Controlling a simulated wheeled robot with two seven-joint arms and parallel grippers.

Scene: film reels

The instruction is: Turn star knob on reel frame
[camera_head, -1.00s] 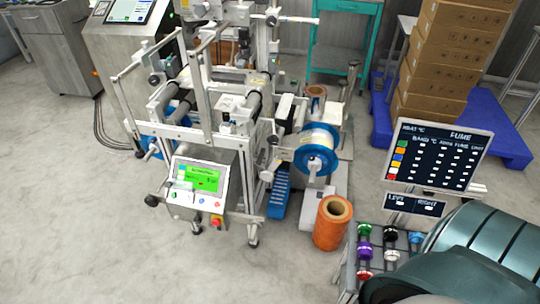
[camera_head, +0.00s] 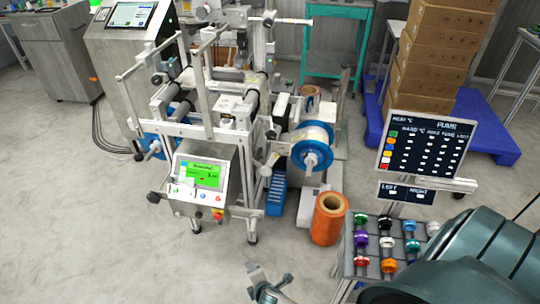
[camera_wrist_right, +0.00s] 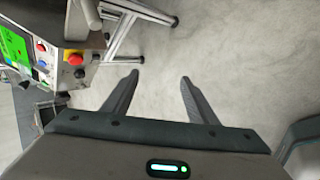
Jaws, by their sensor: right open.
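The reel frame (camera_head: 225,112) is a metal machine with rollers, at the middle of the head view. A blue-flanged reel (camera_head: 313,150) with a pale hub sits on its right side, and another blue reel (camera_head: 150,146) on its left. Several small dark knobs show on the frame, but I cannot tell which is the star knob. My right gripper (camera_head: 268,278) is at the bottom of the head view, in front of the machine and apart from it. In the right wrist view its two fingers (camera_wrist_right: 158,85) are spread and empty over bare floor. My left gripper is out of view.
A control box (camera_head: 198,178) with a green screen and red button (camera_head: 218,215) stands at the front. The button also shows in the wrist view (camera_wrist_right: 75,58). An orange roll (camera_head: 329,217) is on the floor. A rack of coloured pieces (camera_head: 385,245) stands right. Front floor is clear.

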